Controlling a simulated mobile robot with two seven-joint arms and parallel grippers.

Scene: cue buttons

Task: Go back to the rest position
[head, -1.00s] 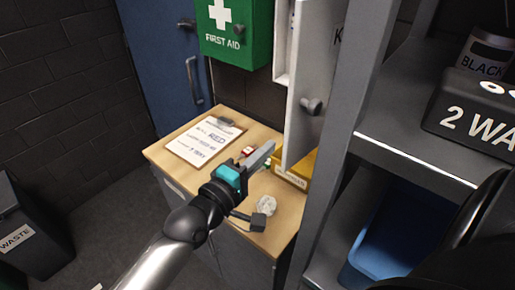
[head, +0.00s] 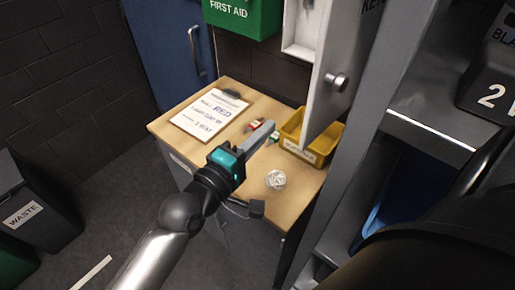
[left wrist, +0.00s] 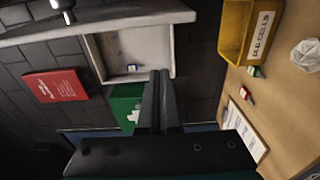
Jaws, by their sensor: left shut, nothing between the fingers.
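My left gripper (head: 268,128) reaches in from the lower left in the head view, over the wooden desk top (head: 205,155). Its two grey fingers are together with nothing between them; they also show shut in the left wrist view (left wrist: 158,75). In the head view the fingertips overlap the area of two small cells, one red (head: 254,125) and one green (head: 273,139); whether they touch the desk I cannot tell, but the wrist view shows the cells well to the right of the fingers. My right gripper is not in view.
A yellow bin (head: 291,127) stands at the desk's back right, under an open grey cabinet door (head: 335,50). A shelf unit (head: 425,110) stands right; a waste bin (head: 35,205) stands left.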

